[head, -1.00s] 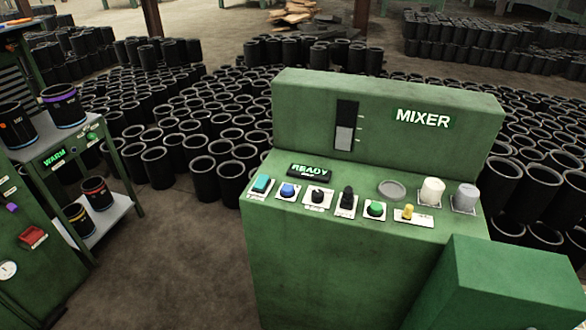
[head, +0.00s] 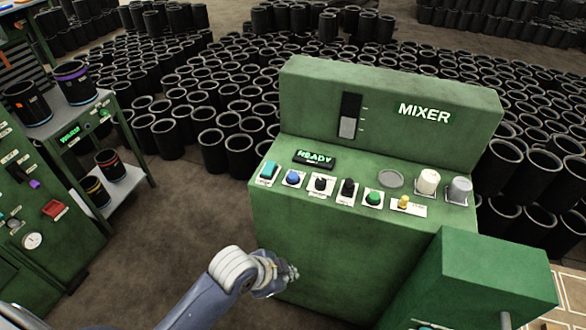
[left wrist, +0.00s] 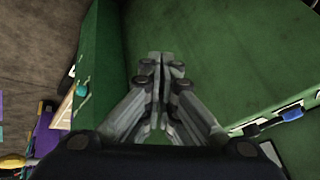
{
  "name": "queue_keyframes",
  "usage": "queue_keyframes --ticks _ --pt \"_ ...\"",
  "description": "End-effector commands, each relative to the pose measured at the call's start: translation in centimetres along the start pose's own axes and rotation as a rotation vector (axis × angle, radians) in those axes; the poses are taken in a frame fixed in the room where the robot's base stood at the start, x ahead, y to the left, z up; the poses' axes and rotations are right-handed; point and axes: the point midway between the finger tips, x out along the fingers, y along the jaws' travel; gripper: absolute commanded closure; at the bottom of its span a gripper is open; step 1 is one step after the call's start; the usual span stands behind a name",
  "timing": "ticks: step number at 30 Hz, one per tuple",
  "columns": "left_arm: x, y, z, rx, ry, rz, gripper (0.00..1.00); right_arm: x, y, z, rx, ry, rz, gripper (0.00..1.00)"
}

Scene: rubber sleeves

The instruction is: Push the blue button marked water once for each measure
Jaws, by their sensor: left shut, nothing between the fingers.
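The blue button (head: 293,178) sits on a white plate on the sloping panel of the green mixer (head: 400,90), between a teal switch (head: 269,170) and a black knob (head: 320,184). Its label is too small to read. My left gripper (head: 291,272) is in front of the mixer's front face, below the panel and apart from the button. In the left wrist view its fingers (left wrist: 161,62) are shut and empty, with green surfaces beyond them. A blue knob-like part (left wrist: 292,113) shows at the right there; I cannot tell if it is the button. My right gripper is out of view.
The panel also has a lit READY display (head: 314,158), a green button (head: 373,198) and a yellow knob (head: 403,202). A green box (head: 495,262) stands at the front right. A shelf with cans (head: 75,82) is at left. Black sleeves (head: 240,150) crowd the floor behind.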

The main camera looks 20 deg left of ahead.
Motion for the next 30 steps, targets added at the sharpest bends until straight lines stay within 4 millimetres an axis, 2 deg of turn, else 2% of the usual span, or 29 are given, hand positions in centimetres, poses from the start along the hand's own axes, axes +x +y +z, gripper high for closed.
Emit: queue_keyframes --ticks 1,3,6,12,17,20,27,30 --pt "-0.5 -1.3 -1.9 0.112 0.029 -0.009 1.0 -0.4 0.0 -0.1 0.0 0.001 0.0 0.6" --pt "-0.5 -2.4 -4.0 0.261 0.061 -0.014 1.0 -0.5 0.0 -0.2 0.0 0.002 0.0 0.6" --pt "-0.5 -4.2 -6.5 0.463 0.099 -0.028 1.0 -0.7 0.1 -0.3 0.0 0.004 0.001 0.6" --pt "-0.2 -8.3 -10.2 0.838 0.135 -0.073 1.0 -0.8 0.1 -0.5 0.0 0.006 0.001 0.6" --pt "-0.2 -12.6 -12.2 1.107 0.13 -0.122 1.0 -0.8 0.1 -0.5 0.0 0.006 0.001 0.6" --pt "-0.5 -15.9 -13.1 1.26 0.113 -0.158 1.0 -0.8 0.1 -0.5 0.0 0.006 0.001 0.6" --pt "-2.4 -24.3 -14.5 1.566 0.04 -0.249 1.0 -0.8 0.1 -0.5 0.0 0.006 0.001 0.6" --pt "-3.3 -27.1 -14.7 1.65 0.008 -0.278 1.0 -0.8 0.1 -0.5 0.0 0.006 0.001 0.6"
